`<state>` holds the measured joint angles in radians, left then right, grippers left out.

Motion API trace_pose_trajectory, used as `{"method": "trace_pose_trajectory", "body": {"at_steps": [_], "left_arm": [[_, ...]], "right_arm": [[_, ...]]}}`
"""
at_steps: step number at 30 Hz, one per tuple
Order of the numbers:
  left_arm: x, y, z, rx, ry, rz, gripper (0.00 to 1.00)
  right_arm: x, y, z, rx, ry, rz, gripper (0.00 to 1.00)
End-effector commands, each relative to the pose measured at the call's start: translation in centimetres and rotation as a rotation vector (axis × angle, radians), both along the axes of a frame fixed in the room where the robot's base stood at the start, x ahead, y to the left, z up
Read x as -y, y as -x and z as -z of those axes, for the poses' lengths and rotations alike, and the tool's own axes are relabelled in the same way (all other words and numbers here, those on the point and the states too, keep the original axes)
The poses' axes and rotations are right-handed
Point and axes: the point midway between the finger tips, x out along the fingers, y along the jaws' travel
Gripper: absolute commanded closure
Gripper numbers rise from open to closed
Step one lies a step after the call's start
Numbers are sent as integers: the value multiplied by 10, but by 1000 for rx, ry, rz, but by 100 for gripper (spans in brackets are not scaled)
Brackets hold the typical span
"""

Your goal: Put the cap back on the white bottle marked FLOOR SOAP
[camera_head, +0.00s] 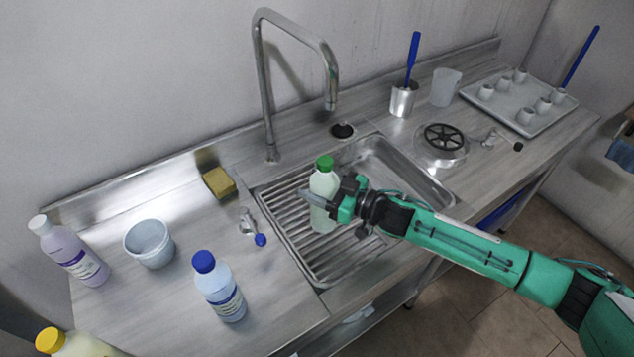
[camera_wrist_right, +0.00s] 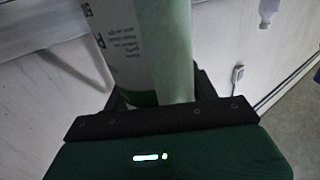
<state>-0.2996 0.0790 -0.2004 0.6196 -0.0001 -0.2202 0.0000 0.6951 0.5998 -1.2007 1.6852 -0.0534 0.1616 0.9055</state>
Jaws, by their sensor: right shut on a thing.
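A pale green-white bottle with a green cap (camera_head: 323,179) is upright over the ribbed drainer of the sink. My right gripper (camera_head: 328,202) is shut around its body below the cap; I cannot tell if its base touches the drainer. In the right wrist view, the held bottle (camera_wrist_right: 165,50) shows a white label with partly cut-off print. I cannot read FLOOR SOAP on any bottle. The light blue bottle (camera_head: 222,290) with a blue cap and the lavender bottle (camera_head: 72,252) with a white cap stand on the left counter. No loose cap shows. My left gripper is out of view.
A yellow bottle (camera_head: 75,346), a white tub (camera_head: 150,243), a sponge (camera_head: 219,183) and a small blue-ended metal fitting (camera_head: 252,228) are at left. The tall faucet (camera_head: 265,90) rises behind the sink. A tray (camera_head: 515,103) of white cups is at far right.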

Motion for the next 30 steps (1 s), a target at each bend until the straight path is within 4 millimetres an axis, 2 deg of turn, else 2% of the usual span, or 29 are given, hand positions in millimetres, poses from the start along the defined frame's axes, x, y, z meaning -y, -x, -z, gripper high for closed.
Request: {"method": "trace_pose_trajectory", "body": {"at_steps": [2, 3, 5, 14, 19, 30], "left_arm": [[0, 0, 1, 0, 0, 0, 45], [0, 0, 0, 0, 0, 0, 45], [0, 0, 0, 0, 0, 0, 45], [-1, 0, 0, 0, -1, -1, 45], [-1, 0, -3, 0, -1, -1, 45], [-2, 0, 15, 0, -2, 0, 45]], "right_arm": [[0, 0, 1, 1, -3, -1, 100], [0, 0, 2, 0, 0, 0, 33], [0, 0, 2, 0, 0, 0, 22], [0, 0, 1, 0, 0, 0, 19], [2, 0, -11, 0, 1, 1, 19], [63, 30, -6, -1, 3, 2, 19]]}}
